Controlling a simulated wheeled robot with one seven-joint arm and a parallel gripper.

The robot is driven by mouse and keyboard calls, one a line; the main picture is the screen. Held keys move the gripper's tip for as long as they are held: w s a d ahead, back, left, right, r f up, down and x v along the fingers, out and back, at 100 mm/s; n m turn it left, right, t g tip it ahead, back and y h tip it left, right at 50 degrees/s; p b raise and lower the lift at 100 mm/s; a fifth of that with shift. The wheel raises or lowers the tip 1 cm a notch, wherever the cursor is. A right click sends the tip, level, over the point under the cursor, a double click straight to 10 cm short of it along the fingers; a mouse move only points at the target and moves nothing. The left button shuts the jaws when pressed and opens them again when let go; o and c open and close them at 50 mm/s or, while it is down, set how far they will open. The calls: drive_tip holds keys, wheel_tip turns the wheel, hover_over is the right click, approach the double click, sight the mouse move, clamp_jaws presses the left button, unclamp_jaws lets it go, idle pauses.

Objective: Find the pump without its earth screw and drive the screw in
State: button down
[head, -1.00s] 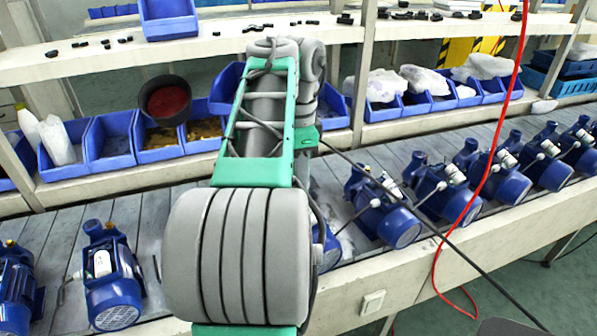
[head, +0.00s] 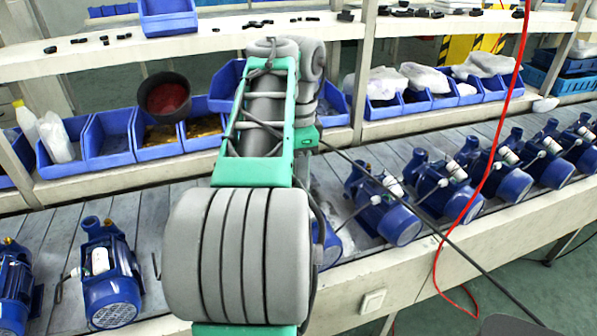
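Several blue pumps stand in a row on the grey conveyor. Two are on the left, a near pump (head: 108,277) and one at the left edge (head: 18,285). Others stand to the right, among them a pump (head: 385,205), a pump (head: 442,188) and a pump (head: 497,172). One more pump (head: 328,243) is mostly hidden behind my arm. The earth screws are too small to make out, so I cannot tell which pump lacks one. My arm fills the middle of the head view. My gripper and any screwdriver or screw are not visible.
Blue bins (head: 108,140) line the shelf behind the conveyor, with a dark round pot (head: 166,98) above some. A red hose (head: 489,170) hangs at right, and a black cable (head: 440,233) crosses the front. Small dark parts (head: 122,37) lie on the upper shelf.

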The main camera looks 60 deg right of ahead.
drive_tip(key=shift+f+b, duration=0.5)
drive_tip(key=shift+b, duration=0.05)
idle(1.9)
drive_tip(key=shift+r, duration=0.1)
wheel_tip(320, 180, up, 6)
drive_tip(key=p, duration=0.6)
idle(0.4)
